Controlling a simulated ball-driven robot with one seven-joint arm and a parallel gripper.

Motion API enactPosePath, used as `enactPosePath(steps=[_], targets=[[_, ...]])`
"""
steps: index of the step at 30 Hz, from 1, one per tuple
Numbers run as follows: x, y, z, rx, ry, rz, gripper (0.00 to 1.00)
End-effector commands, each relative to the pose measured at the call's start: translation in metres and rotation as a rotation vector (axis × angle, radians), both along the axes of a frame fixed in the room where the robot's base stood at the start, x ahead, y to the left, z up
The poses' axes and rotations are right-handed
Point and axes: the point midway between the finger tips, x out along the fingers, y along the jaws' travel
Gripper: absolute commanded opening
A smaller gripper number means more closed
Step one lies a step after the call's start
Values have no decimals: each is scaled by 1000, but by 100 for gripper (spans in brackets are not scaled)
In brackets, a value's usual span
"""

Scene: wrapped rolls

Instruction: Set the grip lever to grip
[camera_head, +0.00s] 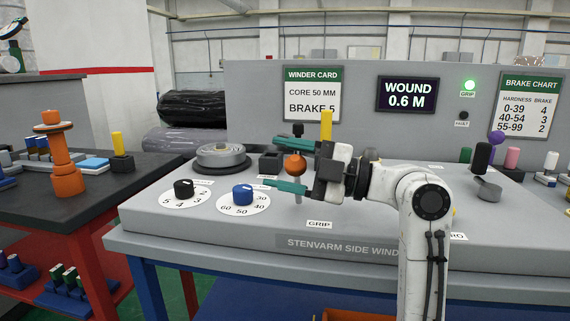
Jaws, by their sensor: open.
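The grip lever (295,166) has an orange ball knob on a grey stem and stands on the grey winder bench, behind the white GRIP label (319,224). My gripper (278,164) is open, its teal fingers spread above and below the orange ball in the picture. The ball shows between the fingers; I cannot tell whether they touch it. Part of the lever's stem is hidden by the lower finger. A green lamp (469,85) labelled GRIP is lit on the back panel, with a dark lamp (465,115) labelled HALT below it.
A black dial (184,189) and a blue dial (243,195) sit left of my gripper. A round metal disc (221,156) and a yellow peg (326,125) stand behind. A black-knobbed lever (482,158) is at right. A dark table (130,185) is at left.

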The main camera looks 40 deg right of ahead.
Motion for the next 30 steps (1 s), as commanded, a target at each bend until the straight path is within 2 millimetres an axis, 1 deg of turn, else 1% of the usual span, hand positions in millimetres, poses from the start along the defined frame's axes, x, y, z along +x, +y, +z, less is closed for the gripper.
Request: enactPosePath(steps=[5,12,18,24,30], targets=[[-14,-11,-2,1,0,-3,64],[-52,-37,-7,1,-1,-6,64],[-78,-53,-11,1,0,-4,64],[-88,-59,-12,-1,0,-1,64],[-89,-60,-13,-1,0,-1,64]])
